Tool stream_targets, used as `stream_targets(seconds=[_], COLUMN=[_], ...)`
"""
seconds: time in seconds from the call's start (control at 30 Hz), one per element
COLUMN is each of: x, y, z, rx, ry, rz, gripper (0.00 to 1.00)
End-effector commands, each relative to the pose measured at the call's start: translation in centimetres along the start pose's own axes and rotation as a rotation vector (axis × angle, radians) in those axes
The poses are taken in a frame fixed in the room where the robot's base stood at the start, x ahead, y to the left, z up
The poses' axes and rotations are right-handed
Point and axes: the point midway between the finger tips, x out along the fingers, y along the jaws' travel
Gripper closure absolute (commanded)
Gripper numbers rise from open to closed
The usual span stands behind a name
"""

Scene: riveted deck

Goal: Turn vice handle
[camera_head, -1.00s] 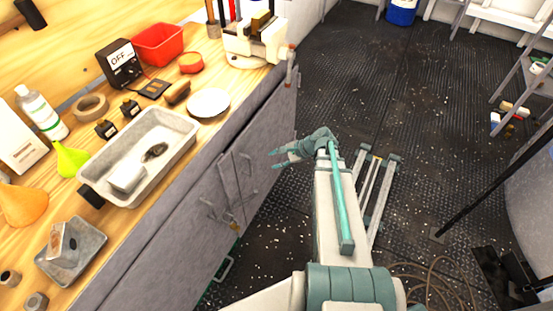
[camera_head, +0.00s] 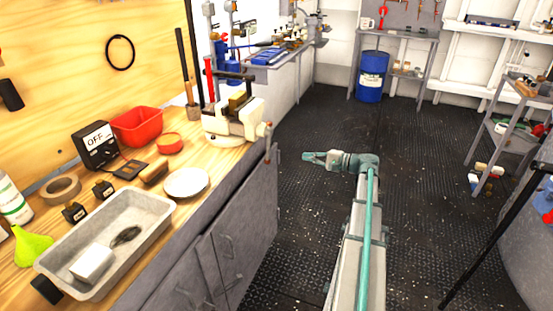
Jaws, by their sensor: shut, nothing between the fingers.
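The cream vice (camera_head: 226,124) stands at the far right corner of the wooden workbench. Its handle (camera_head: 267,143) is a thin bar on the right-hand side of the vice, hanging roughly upright past the bench edge with a reddish-brown end. My gripper (camera_head: 307,158) is shut and empty. It points left toward the vice handle and shows to the right of it, apart from it by a visible gap in the picture. The arm reaches up from the bottom of the view over the floor.
A blue barrel (camera_head: 371,78) stands at the back. The dark floor right of the bench is largely open.

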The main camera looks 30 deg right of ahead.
Motion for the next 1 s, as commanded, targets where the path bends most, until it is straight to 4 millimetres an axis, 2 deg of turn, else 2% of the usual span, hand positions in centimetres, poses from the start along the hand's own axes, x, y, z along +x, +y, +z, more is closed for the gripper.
stream_targets(seconds=[0.03, 0.1, 0.27, 0.37, 0.87, 0.9, 1.0], x=[0.2, 0.2, 0.7, 1.6, 10.6, 10.4, 10.6], y=[-1.3, -1.9, -1.9, -2.0, -2.5, -2.4, -2.1], z=[-0.1, 0.7, 1.3, 1.4, 2.1, 3.2, 4.5], rx=[-0.051, -0.110, -0.165, -0.166, -0.163, -0.163, -0.163], ry=[-0.037, -0.067, -0.081, -0.081, -0.080, -0.079, -0.079], rz=[-0.038, -0.072, -0.080, -0.079, -0.076, -0.077, -0.077], gripper=[1.00, 1.00, 1.00, 1.00, 1.00, 1.00, 1.00])
